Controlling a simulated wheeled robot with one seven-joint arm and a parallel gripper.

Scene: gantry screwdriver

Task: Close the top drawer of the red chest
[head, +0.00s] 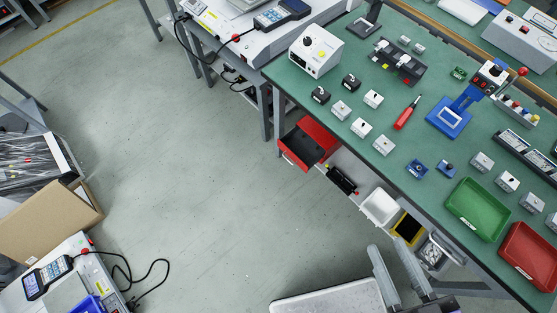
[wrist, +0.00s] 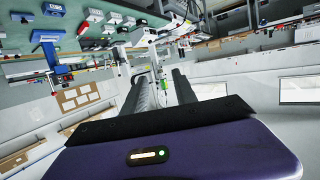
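The red chest (head: 322,126) sits under the near-left edge of the green-topped workbench, mostly hidden by the bench. Its top drawer (head: 302,147) is pulled out toward the aisle, with its dark inside showing; the drawer front (head: 292,161) faces lower left. My gripper (head: 389,250) is at the bottom of the head view, below and right of the drawer and well apart from it. Its two grey fingers are spread with nothing between them. They also show in the wrist view (wrist: 162,80). The drawer cannot be made out in the wrist view.
A shelf under the workbench (head: 445,158) holds a white bin (head: 380,207) and a yellow-edged dark bin (head: 407,229), right of the drawer. A grey table leg (head: 280,117) stands just above the drawer. The floor (head: 200,190) left of the drawer is clear. A cardboard box (head: 45,222) lies far left.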

